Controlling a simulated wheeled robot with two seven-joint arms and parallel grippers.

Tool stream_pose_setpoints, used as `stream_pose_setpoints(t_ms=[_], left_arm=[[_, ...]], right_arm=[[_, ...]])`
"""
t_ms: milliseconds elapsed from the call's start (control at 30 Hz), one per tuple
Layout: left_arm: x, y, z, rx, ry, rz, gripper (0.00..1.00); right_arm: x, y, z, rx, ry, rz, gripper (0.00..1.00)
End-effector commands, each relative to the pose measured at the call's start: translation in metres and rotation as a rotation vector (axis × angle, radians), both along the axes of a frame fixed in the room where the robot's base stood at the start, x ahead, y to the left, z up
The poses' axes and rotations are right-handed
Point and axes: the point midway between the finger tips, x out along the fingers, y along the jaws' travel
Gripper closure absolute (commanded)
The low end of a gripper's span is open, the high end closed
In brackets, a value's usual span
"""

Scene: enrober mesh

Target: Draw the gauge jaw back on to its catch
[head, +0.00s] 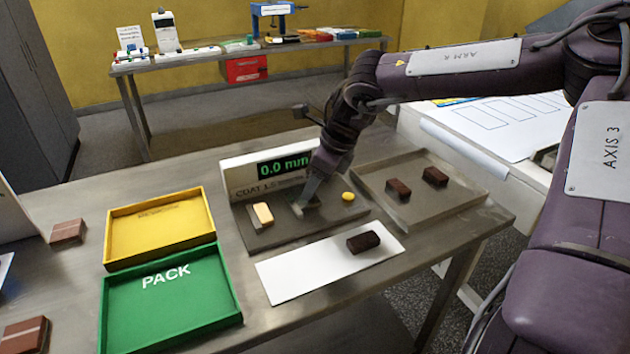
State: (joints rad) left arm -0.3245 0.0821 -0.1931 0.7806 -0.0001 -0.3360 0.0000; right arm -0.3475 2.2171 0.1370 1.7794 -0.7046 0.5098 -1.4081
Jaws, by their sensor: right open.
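The coat gauge (240,183) stands on the steel table, with a green display reading 0.0 mm on its upright back. On its dark base (285,232) are a cream block (263,214) at the left and a round yellow button (348,197) at the right. My right gripper (307,199) points down over the base between these two. It is open, with its fingertips low at a small greyish piece (299,210), perhaps the gauge jaw. The fingers partly hide this piece, and I cannot tell whether they touch it. The catch cannot be made out. My left gripper is out of view.
A white strip (290,281) with a dark chocolate (363,242) lies in front of the gauge. A steel tray (458,210) with two chocolates is to the right. Yellow (207,218) and green PACK (232,298) trays are to the left, with brown blocks (67,232) beyond them.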

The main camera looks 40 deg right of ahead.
Motion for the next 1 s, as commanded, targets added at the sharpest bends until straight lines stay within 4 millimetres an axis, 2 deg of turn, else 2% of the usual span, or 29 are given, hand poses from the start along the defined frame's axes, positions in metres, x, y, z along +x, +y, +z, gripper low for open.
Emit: stream_pose_setpoints(t_ms=[500, 1000], left_arm=[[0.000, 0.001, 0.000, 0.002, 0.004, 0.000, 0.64], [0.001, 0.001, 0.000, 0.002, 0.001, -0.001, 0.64]], right_arm=[[-0.023, -0.015, 0.065, -0.001, -0.003, -0.001, 0.57], [-0.026, -0.017, 0.071, -0.001, -0.001, -0.003, 0.57]])
